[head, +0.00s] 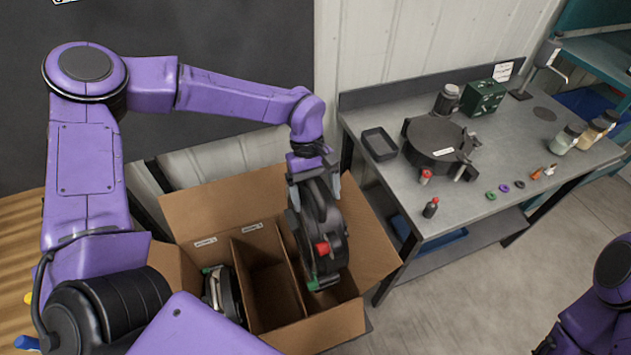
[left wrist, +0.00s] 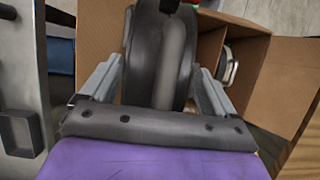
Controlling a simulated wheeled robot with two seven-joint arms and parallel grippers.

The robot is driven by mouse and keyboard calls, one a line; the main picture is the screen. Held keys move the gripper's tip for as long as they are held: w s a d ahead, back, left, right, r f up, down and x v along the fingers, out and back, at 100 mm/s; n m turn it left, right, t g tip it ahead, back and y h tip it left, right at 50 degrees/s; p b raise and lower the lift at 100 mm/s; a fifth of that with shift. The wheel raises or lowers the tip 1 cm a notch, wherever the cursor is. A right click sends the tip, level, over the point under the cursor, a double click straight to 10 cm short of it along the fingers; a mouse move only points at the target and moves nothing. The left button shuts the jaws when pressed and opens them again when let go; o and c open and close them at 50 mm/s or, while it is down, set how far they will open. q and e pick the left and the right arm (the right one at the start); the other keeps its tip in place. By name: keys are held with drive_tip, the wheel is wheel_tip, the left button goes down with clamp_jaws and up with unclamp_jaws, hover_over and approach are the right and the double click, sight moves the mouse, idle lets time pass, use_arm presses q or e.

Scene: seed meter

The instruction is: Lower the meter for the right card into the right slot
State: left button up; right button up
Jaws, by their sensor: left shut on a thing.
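My left gripper (head: 314,187) is shut on a dark round seed meter (head: 330,238) with a red knob and a green tab at its lower end. It holds the meter upright over the right compartment of an open cardboard box (head: 220,203). The meter's lower part is at or just inside the box opening; how deep I cannot tell. In the left wrist view the meter (left wrist: 160,55) sits between the two grey fingers. Another meter (head: 222,292) stands in the left compartment. The middle compartment is empty. Cards (head: 252,227) are on the back wall. My right gripper is out of view.
A grey workbench (head: 480,205) stands to the right of the box. It carries a round dark fixture (head: 433,137), a black tray (head: 379,144), a green box (head: 483,97), small bottles and jars. The box's right flap (head: 372,240) leans out towards the bench.

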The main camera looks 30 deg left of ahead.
use_arm(q)
wheel_tip(320, 180, down, 20)
drive_tip(key=b, duration=1.6)
drive_tip(key=shift+b, duration=0.35)
wheel_tip(320, 180, down, 17)
drive_tip(key=b, duration=1.1)
drive_tip(key=shift+f, duration=0.2)
drive_tip(key=shift+f+b, duration=0.4)
drive_tip(key=shift+f, duration=0.2)
drive_tip(key=o, duration=1.8)
wheel_tip(320, 180, up, 12)
drive_tip(key=p, duration=1)
drive_tip(key=shift+s, duration=0.1)
drive_tip(key=shift+f, duration=0.1)
